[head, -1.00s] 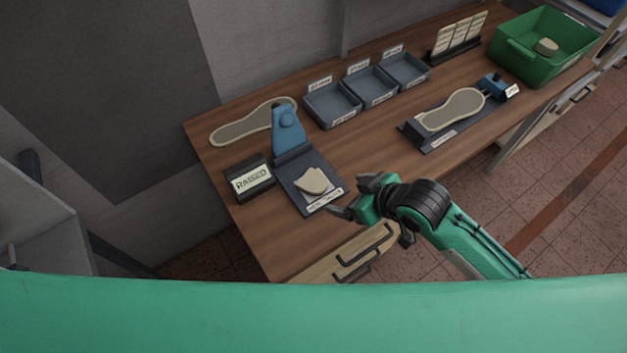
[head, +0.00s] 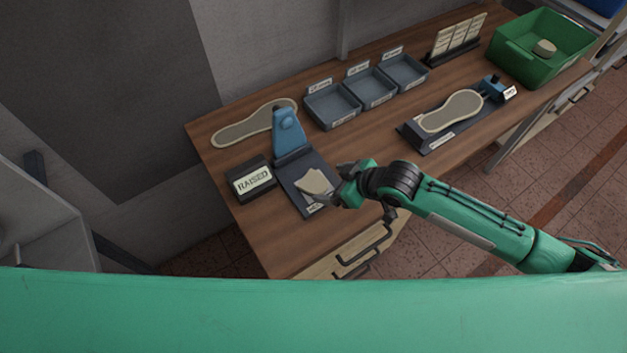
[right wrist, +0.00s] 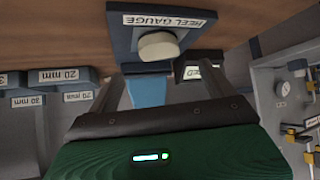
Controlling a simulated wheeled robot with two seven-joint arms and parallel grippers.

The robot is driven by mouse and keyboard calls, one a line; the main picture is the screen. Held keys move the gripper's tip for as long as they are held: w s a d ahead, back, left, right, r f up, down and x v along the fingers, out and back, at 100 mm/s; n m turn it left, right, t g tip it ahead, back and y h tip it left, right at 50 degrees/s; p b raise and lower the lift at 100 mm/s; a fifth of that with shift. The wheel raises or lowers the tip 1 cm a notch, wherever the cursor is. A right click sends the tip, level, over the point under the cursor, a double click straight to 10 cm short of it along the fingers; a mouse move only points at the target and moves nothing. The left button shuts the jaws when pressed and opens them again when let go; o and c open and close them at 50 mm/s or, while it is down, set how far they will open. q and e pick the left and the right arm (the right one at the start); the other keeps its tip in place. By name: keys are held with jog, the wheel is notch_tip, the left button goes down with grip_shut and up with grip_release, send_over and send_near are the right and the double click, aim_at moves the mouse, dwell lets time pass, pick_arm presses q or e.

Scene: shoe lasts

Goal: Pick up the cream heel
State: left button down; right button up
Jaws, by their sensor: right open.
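The cream heel (head: 314,182) lies on the dark plate of the heel gauge (head: 295,198), in front of its blue upright. In the right wrist view the heel (right wrist: 158,46) shows on the plate labelled HEEL GAUGE. My right gripper (head: 337,186) is open, at the heel's right side in the head view, and partly covers the gauge's label. In the right wrist view its two fingers (right wrist: 160,88) stand apart with nothing held between them. Whether a finger touches the heel cannot be told. My left gripper is not in view.
Grey bins (head: 333,106) line the back. Another sole rests on a fixture (head: 420,138) at right. A green crate (head: 520,62) holds a small beige piece.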

aim_at(315, 183)
jog(key=shift+w+a+f, duration=0.25)
jog(key=shift+a+f, duration=0.15)
jog(key=shift+w+a+f+p, duration=0.2)
jog(key=shift+a+f+p, duration=0.15)
jog(key=shift+p, duration=0.1)
jog(key=p+x, duration=0.1)
jog(key=x, duration=0.2)
jog(key=shift+d+f, duration=0.1)
jog(key=shift+w+a+f, duration=0.3)
jog(key=shift+f, duration=0.15)
jog(key=shift+c, duration=0.5)
jog(key=c, duration=1)
